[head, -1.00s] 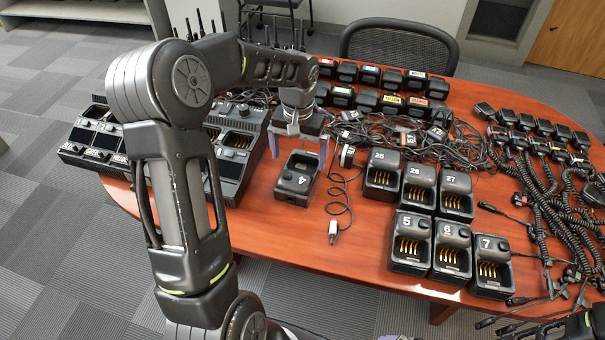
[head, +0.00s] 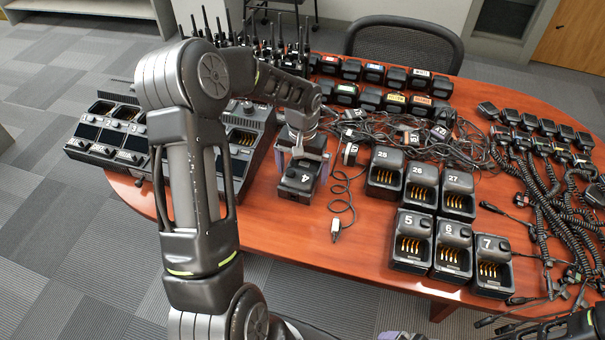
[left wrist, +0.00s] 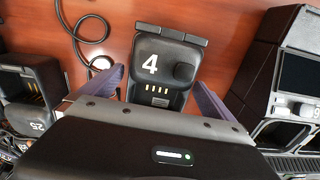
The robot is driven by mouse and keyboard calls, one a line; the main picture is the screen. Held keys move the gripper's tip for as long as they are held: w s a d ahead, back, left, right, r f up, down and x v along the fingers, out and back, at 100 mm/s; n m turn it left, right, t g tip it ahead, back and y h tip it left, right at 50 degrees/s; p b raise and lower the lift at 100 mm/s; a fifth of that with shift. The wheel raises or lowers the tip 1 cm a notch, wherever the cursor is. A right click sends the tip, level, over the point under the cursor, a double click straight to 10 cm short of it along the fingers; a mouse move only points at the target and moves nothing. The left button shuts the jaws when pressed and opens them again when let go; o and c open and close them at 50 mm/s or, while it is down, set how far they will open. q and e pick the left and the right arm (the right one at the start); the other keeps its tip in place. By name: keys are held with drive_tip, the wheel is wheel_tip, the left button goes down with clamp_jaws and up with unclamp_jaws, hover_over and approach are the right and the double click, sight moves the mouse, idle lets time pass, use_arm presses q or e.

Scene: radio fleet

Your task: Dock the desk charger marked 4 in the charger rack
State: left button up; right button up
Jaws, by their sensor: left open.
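The desk charger marked 4 (head: 296,185) is a black single-slot unit lying on the table, turned so its number reads upside down in the head view. It also shows in the left wrist view (left wrist: 165,68), with gold contacts and a knob. My left gripper (head: 299,172) is open above it, with one finger on each side; whether they touch it I cannot tell. The fingers show at both sides in the left wrist view (left wrist: 160,85). The bank of larger multi-slot chargers (head: 110,130) at the left may be the charger rack; my arm hides part of it. My right gripper is not clearly seen.
Single chargers 5, 6 and 7 (head: 452,250) stand right of centre, with chargers 25, 26 and 27 (head: 420,185) behind. A cable with a pale plug (head: 337,226) lies close right of charger 4. Tangled cables (head: 400,130) and coiled-cord microphones (head: 540,180) cover the right. The front-centre table is clear.

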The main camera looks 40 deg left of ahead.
use_arm(q)
drive_tip(key=shift+f, duration=0.65)
drive_tip(key=shift+c, duration=0.2)
drive_tip(key=c, duration=1.6)
drive_tip(key=shift+r, duration=0.1)
wheel_tip(320, 180, up, 10)
drive_tip(key=shift+f+b, duration=0.1)
drive_tip(key=shift+b, duration=0.35)
